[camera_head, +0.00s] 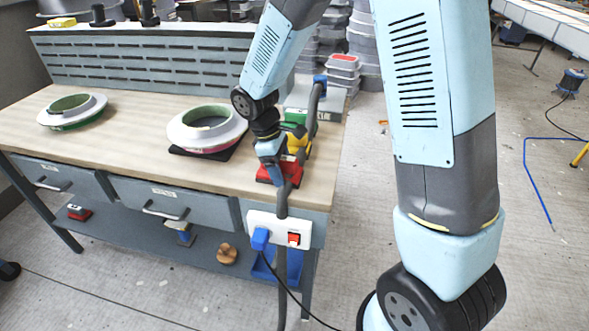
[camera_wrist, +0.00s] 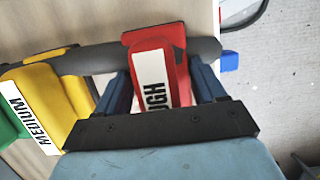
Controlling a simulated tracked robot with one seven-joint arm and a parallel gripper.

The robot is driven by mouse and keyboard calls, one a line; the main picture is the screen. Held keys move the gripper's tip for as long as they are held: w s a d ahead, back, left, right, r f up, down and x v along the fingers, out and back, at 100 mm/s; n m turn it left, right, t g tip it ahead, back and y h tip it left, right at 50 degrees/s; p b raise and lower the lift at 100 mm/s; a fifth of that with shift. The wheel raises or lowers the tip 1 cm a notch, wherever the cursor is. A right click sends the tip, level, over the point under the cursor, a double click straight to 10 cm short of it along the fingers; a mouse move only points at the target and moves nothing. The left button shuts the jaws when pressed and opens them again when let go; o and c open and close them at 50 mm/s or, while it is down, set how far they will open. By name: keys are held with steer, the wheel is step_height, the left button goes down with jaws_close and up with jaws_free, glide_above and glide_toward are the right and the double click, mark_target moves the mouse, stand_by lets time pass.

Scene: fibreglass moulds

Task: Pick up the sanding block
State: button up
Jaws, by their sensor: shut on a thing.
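A red sanding block (camera_wrist: 150,38) with a white label ending in "UGH" sits between my gripper's two blue fingers (camera_wrist: 163,92) in the wrist view. The fingers are shut on it from both sides. In the head view my gripper (camera_head: 271,172) points down at the right end of the workbench, with the red block (camera_head: 265,175) at its tips. I cannot tell whether the block touches the bench top. A yellow block (camera_wrist: 45,100) labelled "MEDIUM" stands just left of it in the wrist view, and a green block (camera_wrist: 8,125) shows partly beyond that.
A dark hose (camera_wrist: 100,57) runs close beside the blocks and down the bench's end (camera_head: 282,200). A white socket box (camera_head: 272,229) is on the bench front. Round moulds (camera_head: 206,128) (camera_head: 72,110) sit on the wooden top (camera_head: 130,140). A slotted panel (camera_head: 150,65) stands behind.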

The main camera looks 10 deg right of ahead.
steer(key=shift+r, duration=0.55)
steer(key=shift+d+v, duration=0.2)
steer(key=shift+v, duration=1.05)
steer(key=s+a+r, duration=0.2)
steer(key=s+r, duration=0.2)
steer(key=s, duration=0.2)
steer(key=s+a+r, duration=0.3)
steer(key=s+r, duration=0.2)
steer(key=s, duration=0.2)
steer(key=shift+a+r, duration=0.3)
steer(key=shift+a, duration=0.05)
